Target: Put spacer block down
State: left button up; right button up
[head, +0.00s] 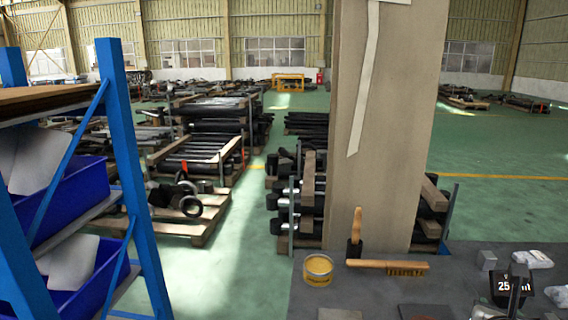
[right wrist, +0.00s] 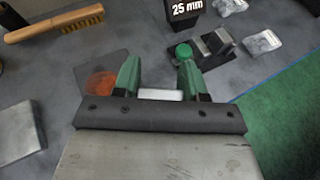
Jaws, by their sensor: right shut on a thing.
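In the right wrist view my right gripper (right wrist: 158,68) has two green fingers shut on the spacer block (right wrist: 160,95). Only a pale, narrow face of the block shows between the fingers, close to the dark palm. The gripper is above the grey bench top (right wrist: 60,65). I cannot tell whether the block touches the bench. The bench top also shows in the head view (head: 325,298), at the lower right. I cannot make out the held block in the head view. My left gripper is in neither view.
A dark sign marked 25 mm (right wrist: 185,8), a green cap (right wrist: 183,50), a small metal piece (right wrist: 216,43) and bags (right wrist: 262,42) lie beyond the fingers. An orange disc (right wrist: 103,85) is left.

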jog(key=shift+s+a+f+n+t+y, duration=0.25)
jog(key=shift+s+a+f+n+y, duration=0.3)
jog(key=shift+a+f, duration=0.5)
jog(key=shift+s+a+f+n+t+y, duration=0.35)
jog(key=shift+s+a+f, duration=0.4)
jog(key=shift+a, duration=0.5)
jog(key=shift+s+a+f+n+t+y, duration=0.2)
jog(key=shift+s+a+f+n+y, duration=0.35)
jog(key=shift+a+f, duration=0.55)
jog(key=shift+a+f+m+h, duration=0.15)
jog(key=shift+a+f, duration=0.05)
jog(key=shift+a, duration=0.45)
jog(key=shift+a+f+m+h, duration=0.1)
jog(key=shift+a+f, duration=0.1)
jog(key=shift+a, duration=0.45)
jog(key=shift+m+g+h, duration=0.4)
jog(key=shift+m+h, duration=0.1)
jog(key=a, duration=0.7)
jog(key=shift+s+a+f, duration=0.1)
jog(key=shift+a+f, duration=0.15)
jog(key=shift+f, duration=0.1)
jog(key=shift+a+r, duration=0.15)
jog(key=shift+a, duration=0.45)
jog(key=shift+d, duration=0.15)
